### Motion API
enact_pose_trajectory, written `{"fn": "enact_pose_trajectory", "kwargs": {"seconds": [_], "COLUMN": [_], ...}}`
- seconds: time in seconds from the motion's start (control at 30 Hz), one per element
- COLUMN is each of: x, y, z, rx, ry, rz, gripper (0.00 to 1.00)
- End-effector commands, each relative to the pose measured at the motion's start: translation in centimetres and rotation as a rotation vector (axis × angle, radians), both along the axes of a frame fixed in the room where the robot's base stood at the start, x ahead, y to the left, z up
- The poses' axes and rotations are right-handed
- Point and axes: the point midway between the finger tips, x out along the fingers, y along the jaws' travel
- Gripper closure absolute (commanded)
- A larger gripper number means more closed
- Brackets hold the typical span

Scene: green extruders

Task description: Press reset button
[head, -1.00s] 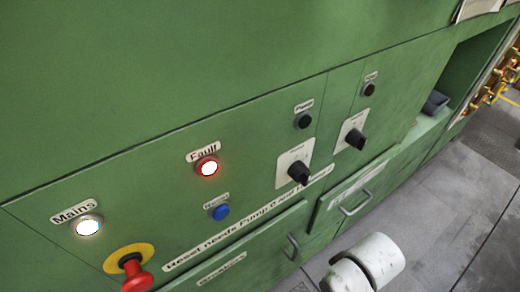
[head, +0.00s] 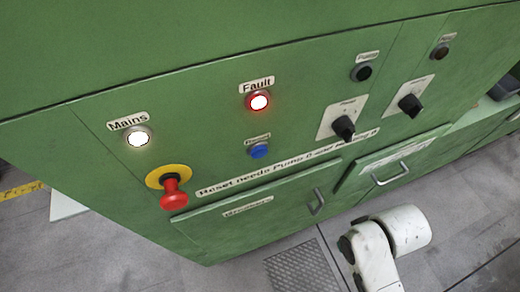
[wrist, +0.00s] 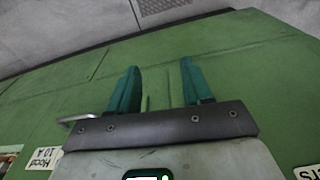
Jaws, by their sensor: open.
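The blue reset button (head: 259,151) is on the green panel (head: 215,130), under a small label, below the lit red Fault lamp (head: 259,102). Text below it begins "Reset needs Pump"; the rest is hard to read. My gripper (wrist: 155,85) shows in the wrist view with two teal fingers apart and nothing between them. It faces a green surface. The button is not visible in the wrist view. In the head view my white arm link is at the lower right, and the gripper itself is out of frame.
The Mains lamp (head: 138,138) is lit white. A red emergency stop (head: 173,194) sticks out on a yellow ring. Two black rotary knobs (head: 344,128) (head: 410,105) are to the right. Drawer handles (head: 316,201) (head: 390,174) project below. Grey floor lies in front.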

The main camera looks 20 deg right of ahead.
Motion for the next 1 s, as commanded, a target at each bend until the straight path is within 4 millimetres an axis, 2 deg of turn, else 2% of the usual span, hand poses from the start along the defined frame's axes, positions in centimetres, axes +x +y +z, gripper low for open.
{"fn": "enact_pose_trajectory", "kwargs": {"seconds": [0.07,0.5,1.0], "x": [0.00,0.00,0.00], "y": [0.00,0.00,0.00], "z": [0.00,0.00,0.00], "rx": [0.000,0.000,0.000], "ry": [0.000,0.000,0.000], "rz": [0.000,0.000,0.000], "gripper": [0.58,1.00,1.00]}}
